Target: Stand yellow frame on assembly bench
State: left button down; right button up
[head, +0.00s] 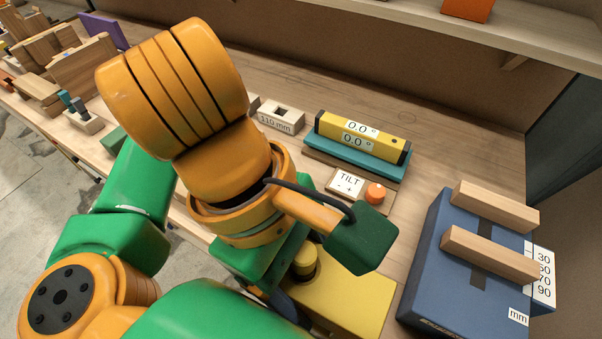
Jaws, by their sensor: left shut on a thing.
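A yellow block-like piece (345,300), which I take to be the yellow frame, shows at the bottom centre, partly behind my left arm. It has a flat top, and a short round yellow part stands at its left end. My left gripper (292,280) is mostly hidden under my own wrist, beside that left end. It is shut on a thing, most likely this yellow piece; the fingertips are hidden. I cannot tell whether the piece touches the assembly bench (420,155), a light wood top. My right gripper is not in view.
A yellow level (362,137) reading 0.0° lies on a teal base. A TILT panel (347,184) with an orange knob sits before it. A blue box (455,285) with two wooden bars stands right. A 110 mm block (281,120) and wooden parts (85,65) are left.

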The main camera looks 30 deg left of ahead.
pick_arm(q)
jog(key=shift+w+a+p, duration=0.1)
jog(key=shift+w+p, duration=0.15)
jog(key=shift+p, duration=0.05)
jog(key=w, duration=0.1)
jog(key=w+p, duration=0.1)
jog(key=w+f, duration=0.1)
jog(key=shift+a+f+p, duration=0.1)
jog(key=shift+a+p, duration=0.25)
jog(key=shift+p, duration=0.05)
jog(key=w+a+f+p, duration=0.1)
jog(key=w+f, duration=0.2)
jog(key=f, duration=0.1)
jog(key=w+f, duration=0.3)
jog(key=f, duration=0.1)
jog(key=w+a+f+p, duration=0.1)
jog(key=w+f, duration=0.2)
jog(key=w, duration=0.1)
jog(key=shift+a+f+p, duration=0.35)
jog(key=shift+f, duration=0.05)
jog(key=shift+f+b, duration=0.25)
jog(key=shift+b, duration=0.15)
grip_release()
jog(key=shift+s+r, duration=0.1)
jog(key=shift+r+p, duration=0.3)
jog(key=shift+p, duration=0.1)
jog(key=b+v, duration=0.1)
jog(key=v, duration=1)
jog(key=shift+r, duration=0.4)
